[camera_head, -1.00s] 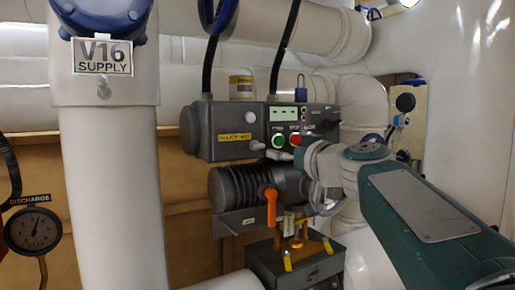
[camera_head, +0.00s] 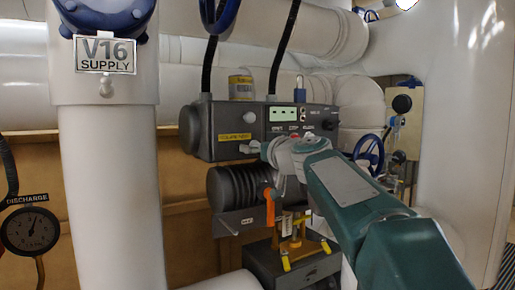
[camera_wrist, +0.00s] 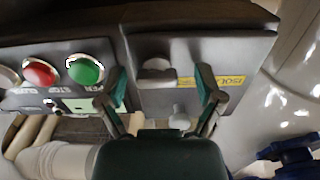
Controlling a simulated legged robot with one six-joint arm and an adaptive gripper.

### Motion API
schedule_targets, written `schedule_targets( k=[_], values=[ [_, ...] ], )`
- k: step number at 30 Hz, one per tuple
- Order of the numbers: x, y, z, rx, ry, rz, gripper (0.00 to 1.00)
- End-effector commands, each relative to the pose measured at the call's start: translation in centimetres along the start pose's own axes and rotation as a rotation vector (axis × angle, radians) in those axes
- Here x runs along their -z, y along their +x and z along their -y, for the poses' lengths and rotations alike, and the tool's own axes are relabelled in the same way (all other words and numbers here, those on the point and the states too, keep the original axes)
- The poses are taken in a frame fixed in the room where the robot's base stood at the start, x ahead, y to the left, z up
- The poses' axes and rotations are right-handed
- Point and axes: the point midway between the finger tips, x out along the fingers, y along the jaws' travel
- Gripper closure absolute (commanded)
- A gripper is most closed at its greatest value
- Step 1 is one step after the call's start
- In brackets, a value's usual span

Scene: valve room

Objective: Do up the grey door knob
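The grey door knob (camera_wrist: 158,70) is a bar-shaped knob near the edge of the dark grey cabinet door (camera_wrist: 225,55), by a yellow label. In the wrist view it lies between the two fingers of my gripper (camera_wrist: 162,75), nearer the left finger. The fingers are spread apart, and no contact with the knob shows. A round pale grey stud (camera_wrist: 180,118) is also on the door. In the head view my gripper (camera_head: 262,150) is at the front of the control box, just right of the door (camera_head: 225,130); its fingers are hard to make out there.
Green (camera_wrist: 85,70) and red (camera_wrist: 40,72) buttons are close beside my left finger. Below the box are a ribbed black cylinder (camera_head: 232,187) and an orange lever (camera_head: 269,207). A white pipe (camera_head: 105,170) stands left, with free space between it and the box.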

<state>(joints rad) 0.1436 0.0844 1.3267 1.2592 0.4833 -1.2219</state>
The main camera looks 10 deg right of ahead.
Motion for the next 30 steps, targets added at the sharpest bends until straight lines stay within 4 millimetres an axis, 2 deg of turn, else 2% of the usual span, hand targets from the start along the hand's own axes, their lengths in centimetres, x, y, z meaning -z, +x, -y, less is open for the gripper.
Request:
schedule_targets(
  k=[1,2,3,5,6,20,30],
  values=[
    [0.00,-0.01,-0.01,0.000,0.000,0.000,0.32],
    [0.00,-0.02,-0.01,0.000,0.000,0.000,0.45],
    [-0.01,-0.02,-0.01,0.000,0.000,0.000,0.63],
    [0.00,-0.03,-0.02,0.000,0.000,0.000,0.90],
    [0.00,-0.03,-0.02,0.001,0.000,0.000,0.97],
    [-0.03,-0.02,-0.02,0.000,0.057,0.001,0.97],
    [-0.05,-0.02,-0.02,0.000,0.304,0.001,0.97]
  ],
)
